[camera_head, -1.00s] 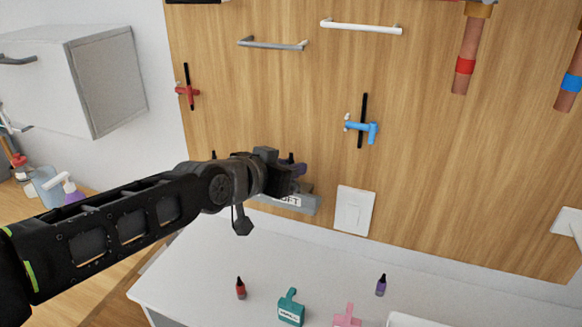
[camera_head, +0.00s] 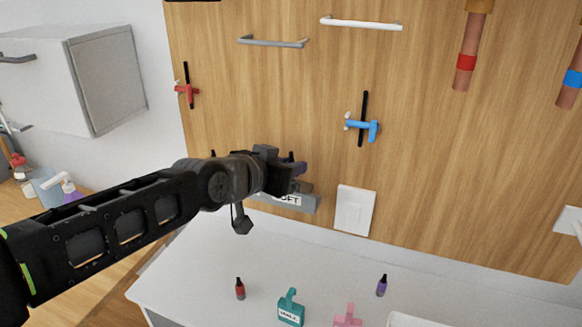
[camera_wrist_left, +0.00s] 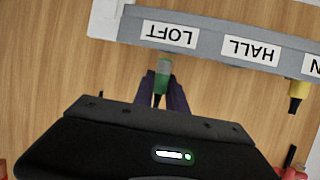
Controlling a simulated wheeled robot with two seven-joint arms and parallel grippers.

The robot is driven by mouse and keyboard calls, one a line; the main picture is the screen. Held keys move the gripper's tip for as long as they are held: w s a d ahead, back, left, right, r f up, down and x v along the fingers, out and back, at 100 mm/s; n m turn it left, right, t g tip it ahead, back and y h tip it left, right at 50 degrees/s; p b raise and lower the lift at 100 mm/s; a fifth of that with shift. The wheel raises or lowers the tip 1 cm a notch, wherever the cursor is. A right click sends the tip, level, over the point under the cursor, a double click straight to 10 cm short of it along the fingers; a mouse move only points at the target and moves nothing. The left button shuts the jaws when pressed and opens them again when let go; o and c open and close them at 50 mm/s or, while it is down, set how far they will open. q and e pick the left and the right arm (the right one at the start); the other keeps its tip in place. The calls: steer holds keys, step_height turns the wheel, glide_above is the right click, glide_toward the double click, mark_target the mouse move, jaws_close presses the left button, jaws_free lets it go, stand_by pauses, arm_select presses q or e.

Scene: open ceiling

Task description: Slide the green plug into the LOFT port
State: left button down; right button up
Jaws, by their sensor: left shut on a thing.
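The green plug (camera_wrist_left: 163,76) shows in the wrist view with its tip at the edge of the grey port strip (camera_wrist_left: 208,36), in line with the LOFT label (camera_wrist_left: 167,35). I cannot tell how far it is inside the port. My left gripper (camera_wrist_left: 163,88) is shut on the plug, with purple fingers on both sides of it. In the head view my left gripper (camera_head: 299,168) is just above the port strip (camera_head: 310,205) and partly covers it. The plug is hidden there. My right gripper is not in view.
A yellow plug (camera_wrist_left: 299,92) sits at another port beyond the HALL label (camera_wrist_left: 249,50). A white switch plate (camera_head: 354,210) is right of the strip. A blue valve (camera_head: 362,126) is above.

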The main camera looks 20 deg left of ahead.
arm_select(q)
steer(key=shift+b, duration=0.35)
stand_by(0.7)
steer(key=shift+s+f+b, duration=0.25)
steer(key=shift+f+b, duration=0.75)
steer(key=shift+b, duration=0.3)
steer(key=shift+r, duration=0.2)
steer(key=shift+r, duration=0.25)
stand_by(0.5)
steer(key=shift+w, duration=0.2)
steer(key=shift+r+b, duration=0.1)
steer(key=shift+b, duration=0.55)
stand_by(1.2)
steer(key=shift+s+f+b, duration=0.15)
steer(key=shift+f+b, duration=0.45)
steer(key=shift+b, duration=0.05)
steer(key=shift+r, duration=0.2)
